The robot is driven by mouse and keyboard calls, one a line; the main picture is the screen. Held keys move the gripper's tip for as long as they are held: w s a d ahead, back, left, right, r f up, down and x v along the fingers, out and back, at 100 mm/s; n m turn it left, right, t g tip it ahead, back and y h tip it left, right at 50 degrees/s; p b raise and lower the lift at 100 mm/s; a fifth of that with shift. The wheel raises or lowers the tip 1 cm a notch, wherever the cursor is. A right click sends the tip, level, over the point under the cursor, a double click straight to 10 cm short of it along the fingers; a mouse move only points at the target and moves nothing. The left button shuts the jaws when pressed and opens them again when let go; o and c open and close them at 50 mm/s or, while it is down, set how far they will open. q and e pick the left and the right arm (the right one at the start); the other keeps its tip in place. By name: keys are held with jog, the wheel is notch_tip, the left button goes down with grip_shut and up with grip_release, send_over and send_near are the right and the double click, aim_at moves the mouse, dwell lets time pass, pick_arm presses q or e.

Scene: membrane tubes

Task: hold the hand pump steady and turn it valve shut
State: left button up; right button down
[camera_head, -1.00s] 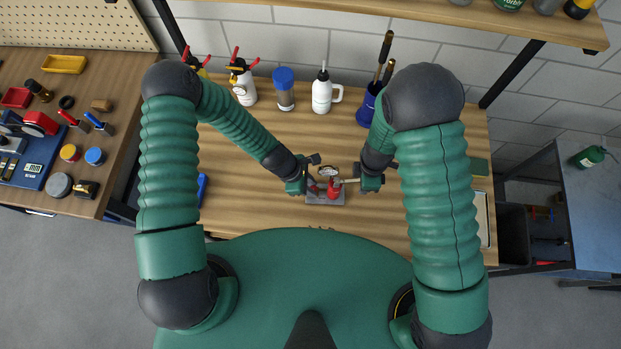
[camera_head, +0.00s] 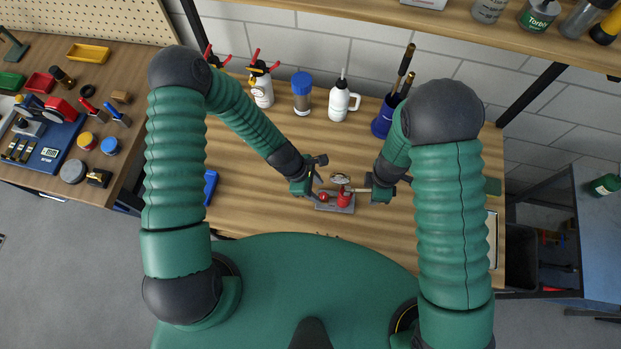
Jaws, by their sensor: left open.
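The hand pump is small and red (camera_head: 344,199), on a grey base plate (camera_head: 335,208) on the wooden bench. A round gauge-like part (camera_head: 340,178) shows just behind it, and a red knob (camera_head: 324,196) sits at its left side. My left gripper (camera_head: 317,176) is open at the pump's left, with its fingers close to the knob; I cannot tell whether they touch it. My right gripper (camera_head: 367,188) is at the pump's right, by a pale lever (camera_head: 357,189). Its fingers are too small and hidden to tell whether they hold the lever.
Behind the pump stand a white bottle (camera_head: 339,102), a blue-capped jar (camera_head: 302,95) and a blue holder (camera_head: 384,119) with tools. A blue item (camera_head: 210,187) lies at the bench's left. The bench (camera_head: 270,215) is clear left of the pump.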

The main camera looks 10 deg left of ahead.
pick_arm(q)
jog(key=v, duration=0.8)
jog(key=shift+a+r, duration=0.15)
jog(key=shift+r, duration=0.05)
pick_arm(e)
jog(key=c, duration=1)
grip_release()
